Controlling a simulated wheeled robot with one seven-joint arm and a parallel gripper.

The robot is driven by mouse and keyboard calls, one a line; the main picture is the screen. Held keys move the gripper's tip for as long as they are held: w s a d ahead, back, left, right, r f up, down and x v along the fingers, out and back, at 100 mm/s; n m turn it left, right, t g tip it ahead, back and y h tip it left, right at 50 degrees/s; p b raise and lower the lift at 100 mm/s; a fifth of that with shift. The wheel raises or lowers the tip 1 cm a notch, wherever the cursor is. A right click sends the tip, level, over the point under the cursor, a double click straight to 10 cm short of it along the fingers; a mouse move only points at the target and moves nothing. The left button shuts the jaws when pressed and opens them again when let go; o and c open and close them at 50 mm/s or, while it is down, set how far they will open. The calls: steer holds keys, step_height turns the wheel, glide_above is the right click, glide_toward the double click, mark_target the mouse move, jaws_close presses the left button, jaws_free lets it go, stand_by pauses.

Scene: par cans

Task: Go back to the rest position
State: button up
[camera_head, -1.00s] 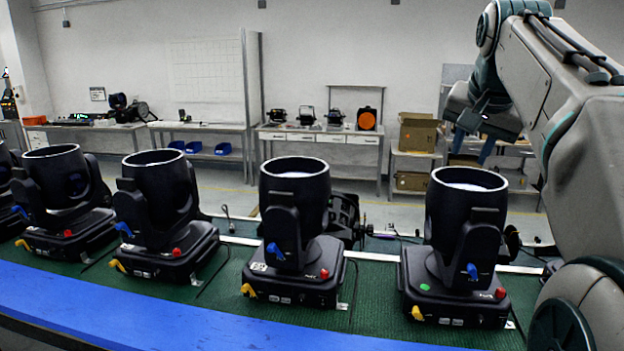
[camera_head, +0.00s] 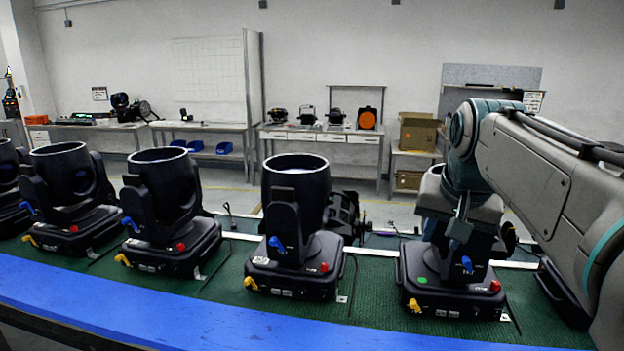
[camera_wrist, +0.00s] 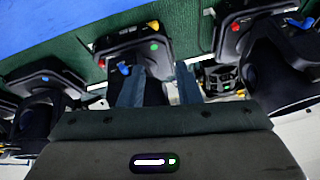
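A black par can (camera_head: 445,285) with a green dot on its base stands upright at the right of the head view. My gripper (camera_head: 455,215) and wrist cover its upper part there. In the wrist view the same par can (camera_wrist: 135,42) shows beyond my gripper (camera_wrist: 160,72). The two blue-grey fingers are apart with nothing visibly held between them. Whether they touch the can I cannot tell. Another par can (camera_head: 297,190) stands to the left, clear of my gripper.
Several more par cans (camera_head: 165,205) stand in a row on the green mat (camera_head: 215,285). A blue edge strip (camera_head: 200,318) runs along the front. Behind are workbenches (camera_head: 320,137) with lamps, and cardboard boxes (camera_head: 418,133) on a shelf. Some floor lies clear between row and benches.

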steer(key=s+a+f+n+g, duration=0.1)
steer(key=s+a+f+n, duration=0.1)
steer(key=s+f, duration=0.5)
steer(key=s+a+f+n+g, duration=0.1)
steer(key=s+a+f, duration=0.3)
steer(key=s+f, duration=0.4)
step_height(320, 180, down, 5)
steer(key=shift+r+n+y, duration=0.1)
steer(key=shift+n+y, duration=0.2)
steer(key=shift+n, duration=0.4)
steer(key=shift+w, duration=0.1)
stand_by(1.0)
steer(key=shift+o, duration=0.8)
